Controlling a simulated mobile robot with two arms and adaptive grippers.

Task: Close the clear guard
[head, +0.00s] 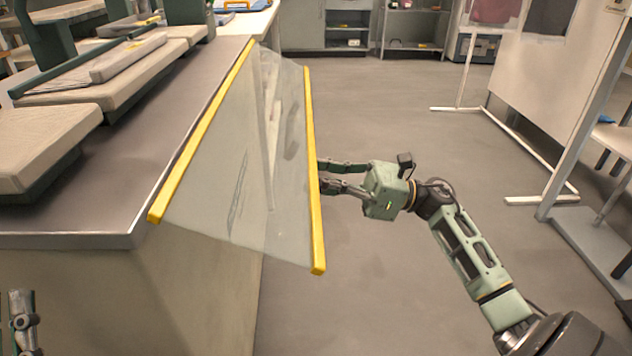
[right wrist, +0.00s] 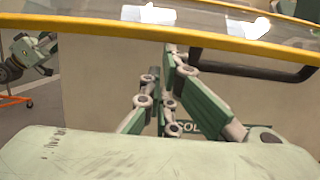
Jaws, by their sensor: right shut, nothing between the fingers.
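The clear guard (head: 222,172) is a transparent panel at the side of the grey worktop. One yellow edge (head: 205,125) runs along the worktop's edge. Its other yellow edge (head: 314,180) stands out over the floor, so the panel is tilted outward. My right gripper (head: 322,174) is shut and empty, at the right of the outer yellow edge; I cannot tell whether it touches. In the right wrist view, a yellow edge (right wrist: 150,32) crosses above the fingers (right wrist: 160,82). Part of my left gripper (head: 20,305) shows at the lower left; its fingertips are unclear.
The worktop (head: 110,185) carries padded boards (head: 125,75) at the left. In the right wrist view, a dark handle (right wrist: 250,68) is below the yellow edge. White rail stands (head: 530,160) are at the right. The grey floor (head: 400,115) between is clear.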

